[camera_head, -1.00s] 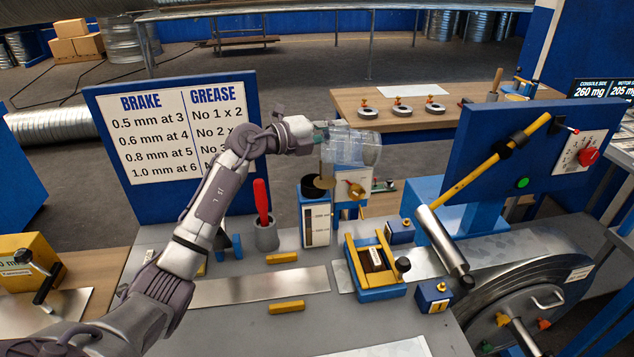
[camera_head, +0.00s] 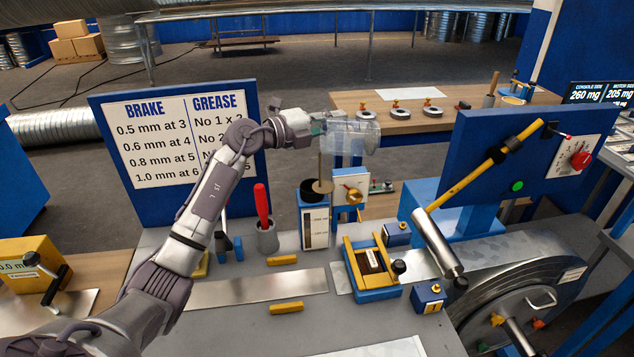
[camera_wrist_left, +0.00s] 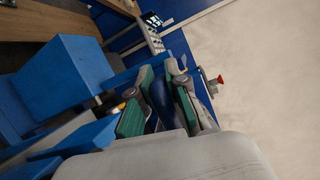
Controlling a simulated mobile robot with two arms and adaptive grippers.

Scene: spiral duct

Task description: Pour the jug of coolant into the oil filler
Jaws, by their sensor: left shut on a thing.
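My left gripper (camera_head: 316,126) is shut on the clear jug (camera_head: 358,138), which lies tipped on its side in the air above the bench. A thin tan column (camera_head: 325,165) stands below the jug; I cannot tell for sure if it is pouring liquid. It ends at a tan disc by the black oil filler (camera_head: 311,191), on top of a blue and white box with a sight window. In the left wrist view the green finger pads (camera_wrist_left: 165,105) close around a dark blue part; the jug's body is not clear there. My right gripper is not in view.
A white gauge with a yellow knob (camera_head: 353,192) stands right beside the filler. A grey cup with a red-handled tool (camera_head: 266,235) is to its left. A blue board (camera_head: 250,150) stands behind my arm. A blue and yellow fixture (camera_head: 374,268) sits in front.

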